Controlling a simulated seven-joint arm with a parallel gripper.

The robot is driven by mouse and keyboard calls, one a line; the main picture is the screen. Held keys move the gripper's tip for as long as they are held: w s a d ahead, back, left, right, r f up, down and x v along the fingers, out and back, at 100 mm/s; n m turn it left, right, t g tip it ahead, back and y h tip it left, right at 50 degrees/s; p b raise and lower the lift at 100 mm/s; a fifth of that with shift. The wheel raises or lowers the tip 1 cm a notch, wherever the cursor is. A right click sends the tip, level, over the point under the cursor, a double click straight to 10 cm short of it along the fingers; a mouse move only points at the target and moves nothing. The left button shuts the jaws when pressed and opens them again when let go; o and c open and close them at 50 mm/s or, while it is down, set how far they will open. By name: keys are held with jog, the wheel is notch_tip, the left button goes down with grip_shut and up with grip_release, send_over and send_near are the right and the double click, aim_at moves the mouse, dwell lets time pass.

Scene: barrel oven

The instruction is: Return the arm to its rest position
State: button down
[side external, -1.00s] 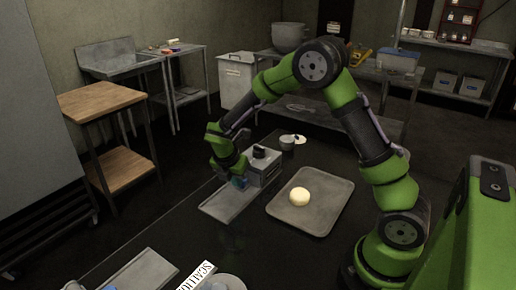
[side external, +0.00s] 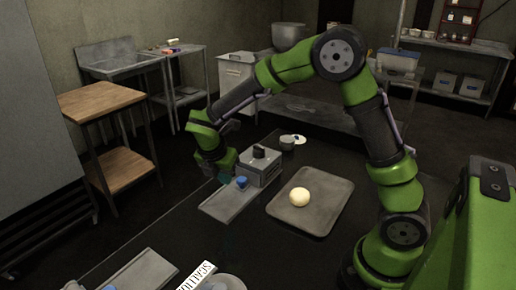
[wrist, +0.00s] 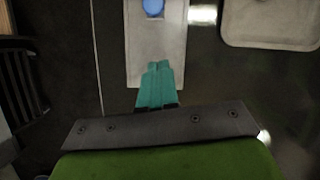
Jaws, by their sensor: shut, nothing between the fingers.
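My gripper (side external: 224,176) is at the end of my green and black arm, above the left edge of a grey metal tray (side external: 222,206) in front of a small grey box-shaped oven (side external: 261,168). In the wrist view my teal fingers (wrist: 157,84) are shut together with nothing between them. A blue object (side external: 241,182) sits on that tray near the oven; it also shows at the top of the wrist view (wrist: 153,8). My fingertips are apart from it.
A grey tray (side external: 330,208) holding a pale round dough ball (side external: 299,196) lies to the right. A small pot (side external: 287,142) stands behind the oven. Another tray (side external: 145,270) and a lettered label block (side external: 195,275) are at the front. A wooden-topped table (side external: 100,100) stands at left.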

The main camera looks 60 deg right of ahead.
jog(key=s+a+r+m+t+y, duration=0.2)
jog(key=s+r+m, duration=0.5)
jog(key=m, duration=0.5)
jog(key=s+a+r+m+t+y, duration=0.1)
jog(key=s+r+m+t+y, duration=0.3)
jog(key=s+r+m, duration=0.3)
jog(key=shift+s+a+r+m, duration=0.35)
jog(key=shift+s+m, duration=2.25)
